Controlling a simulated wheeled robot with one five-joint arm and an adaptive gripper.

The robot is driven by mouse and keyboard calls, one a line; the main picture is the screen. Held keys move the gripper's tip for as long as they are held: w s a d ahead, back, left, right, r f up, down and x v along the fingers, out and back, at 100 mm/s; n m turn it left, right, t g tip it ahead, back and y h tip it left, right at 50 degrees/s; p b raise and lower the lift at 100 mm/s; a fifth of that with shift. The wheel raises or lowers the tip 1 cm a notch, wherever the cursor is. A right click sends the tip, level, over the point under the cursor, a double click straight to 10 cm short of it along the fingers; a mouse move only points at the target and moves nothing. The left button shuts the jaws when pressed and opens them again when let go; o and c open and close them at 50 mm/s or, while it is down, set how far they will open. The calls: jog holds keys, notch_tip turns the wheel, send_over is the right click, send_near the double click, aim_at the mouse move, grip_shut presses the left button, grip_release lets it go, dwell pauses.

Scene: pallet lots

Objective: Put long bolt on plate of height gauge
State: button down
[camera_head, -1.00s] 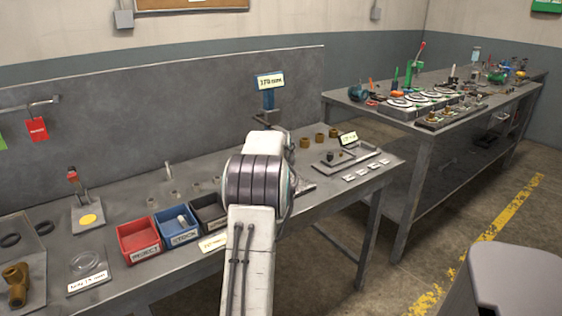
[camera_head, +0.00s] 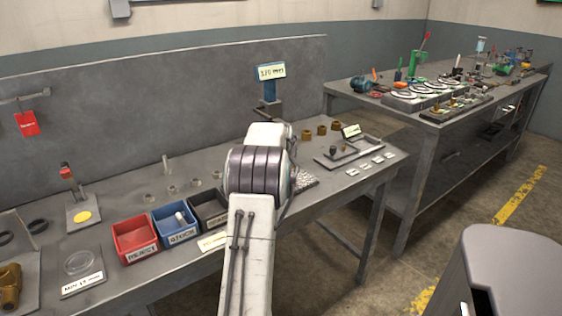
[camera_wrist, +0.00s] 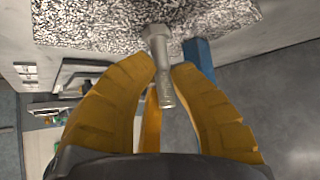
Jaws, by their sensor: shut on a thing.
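A grey long bolt (camera_wrist: 165,90) is held between the yellow fingers of my gripper (camera_wrist: 163,68) in the wrist view. Its hexagonal head points toward the speckled plate (camera_wrist: 95,25) of the height gauge and overlaps the plate's edge in the picture. I cannot tell whether they touch. The gauge's blue column (camera_wrist: 199,56) stands beside the bolt. In the head view the blue gauge display (camera_head: 271,71) rises behind my arm, and a corner of the speckled plate (camera_head: 305,181) shows right of it. My gripper and the bolt are hidden there.
Red (camera_head: 135,236), blue (camera_head: 178,225) and black (camera_head: 208,208) bins stand left of my arm. Brass-coloured nuts (camera_head: 320,131) and a grey tray (camera_head: 348,154) lie to the right. A second cluttered bench (camera_head: 440,115) stands behind at right.

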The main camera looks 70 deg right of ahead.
jog(key=shift+f, duration=0.1)
jog(key=c, duration=1.2)
grip_release()
